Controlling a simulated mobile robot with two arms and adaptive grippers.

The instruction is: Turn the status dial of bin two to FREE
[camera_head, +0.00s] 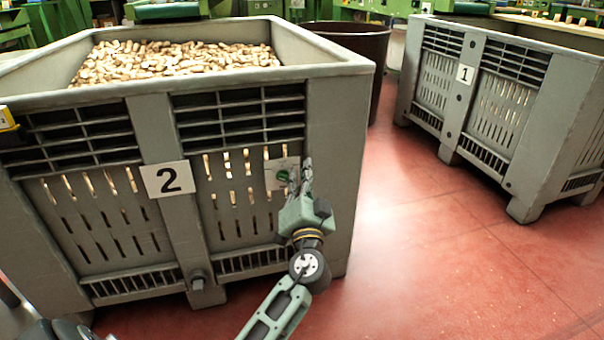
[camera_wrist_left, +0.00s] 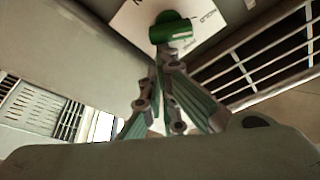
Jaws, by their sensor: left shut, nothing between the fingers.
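Bin two (camera_head: 345,150) is a grey slatted crate full of cork stoppers (camera_head: 175,62), with a "2" label (camera_head: 168,179) on its front. The status dial, a green knob (camera_head: 283,176), sits on a pale plate on the front wall, right of the label. The knob also shows in the left wrist view (camera_wrist_left: 174,30), with part of the plate's lettering; its setting cannot be read. My left gripper (camera_head: 306,163) is shut and empty, its fingertips close beside the knob. Whether they touch it I cannot tell. My right gripper is not in view.
Bin one (camera_head: 540,110), another grey crate, stands at the right back. A dark round tub (camera_head: 362,45) stands behind bin two. The red floor (camera_head: 430,250) between the bins is clear. Green machinery lines the back.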

